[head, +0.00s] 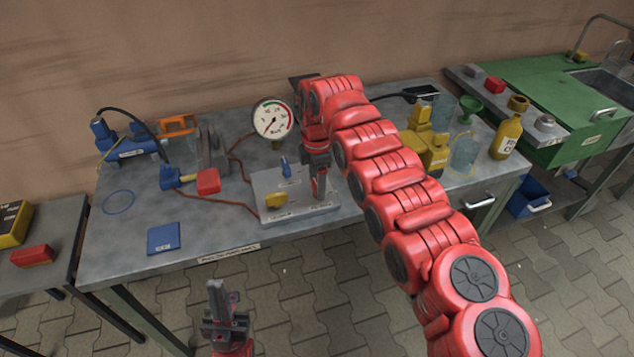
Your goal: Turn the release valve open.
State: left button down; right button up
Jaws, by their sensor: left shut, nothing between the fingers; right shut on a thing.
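A grey valve panel (302,209) lies on the workbench. It carries a blue lever (286,167), a yellow handle (276,200) and a part at its right side. My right gripper (319,192) reaches down onto that right part and is shut on it. The part looks like a small red valve handle, mostly hidden by the fingers. The panel labels are too small to read, so I cannot tell which one is the release valve. A round pressure gauge (272,118) stands behind the panel. My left gripper (218,292) is shut and empty, in front of the bench.
Red hose (228,201) runs from the panel across the bench (215,228). Left are a blue pump (128,143), a red block (208,181) and a blue booklet (163,238). Right are a yellow device (427,145), glass jars and a bottle (507,135). The front left of the bench is mostly clear.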

dwell(0.4)
jog(key=o, duration=1.4)
jog(key=shift+c, duration=0.2)
jog(key=shift+r, duration=0.5)
jog(key=r, duration=0.4)
jog(key=r+p, duration=0.1)
jog(key=r, duration=0.3)
jog(key=shift+a, duration=0.2)
notch_tip(320, 180, up, 7)
jog(key=p, duration=0.7)
send_over(315, 184)
jog(key=shift+d+r+p, duration=0.2)
jog(key=shift+r+p, duration=0.3)
jog(key=shift+r, duration=0.25)
jog(key=shift+s+f, duration=0.1)
